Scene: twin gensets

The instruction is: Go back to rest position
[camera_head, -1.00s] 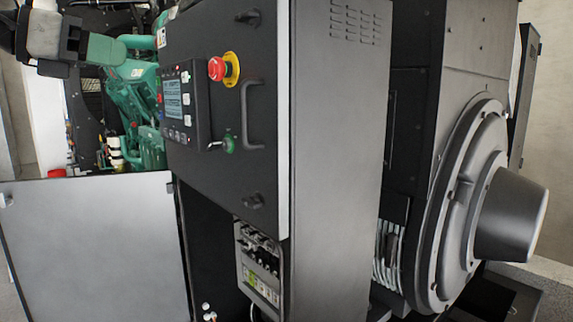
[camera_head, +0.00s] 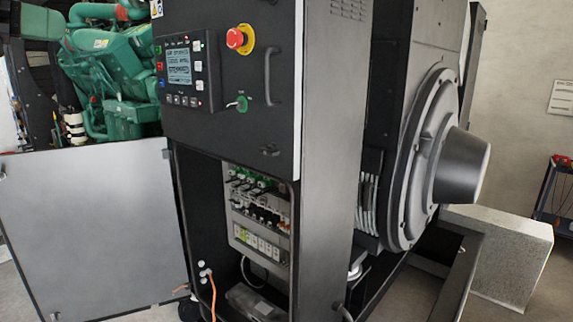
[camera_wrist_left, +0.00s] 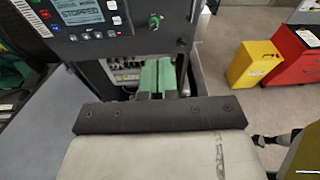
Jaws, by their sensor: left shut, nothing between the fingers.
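My right gripper is in neither view.
A grey door (camera_head: 95,230) stands open at left. Below the panel, an open bay shows breakers (camera_head: 258,205). A round alternator housing (camera_head: 425,160) juts out right. In the wrist view, a yellow box (camera_wrist_left: 254,65) and red cabinet (camera_wrist_left: 292,58) stand on open floor.

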